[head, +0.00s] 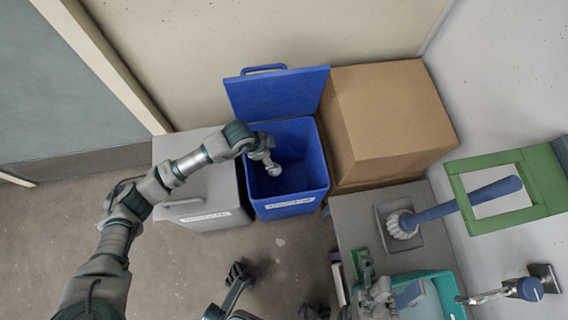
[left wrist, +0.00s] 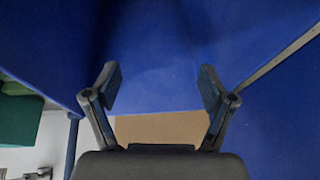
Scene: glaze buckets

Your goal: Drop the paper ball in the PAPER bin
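The blue bin (head: 316,172) stands open against the back wall, its lid (head: 278,92) raised behind it. Its white front label is too small to read. My left gripper (head: 274,168) hangs over the bin's opening. In the left wrist view its two fingers (left wrist: 160,88) are apart, with blue surfaces beyond and no object held between them. I cannot make out the paper ball in either view. My right gripper (head: 368,272) is low in the head view, by a teal tray (head: 440,285); whether it is open is unclear.
A closed grey bin (head: 205,218) stands left of the blue one. A cardboard box (head: 385,115) stands on the right. A grey surface (head: 355,208) carries a blue-handled tool (head: 455,207) with a white ribbed head. A green frame (head: 478,167) is beside it.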

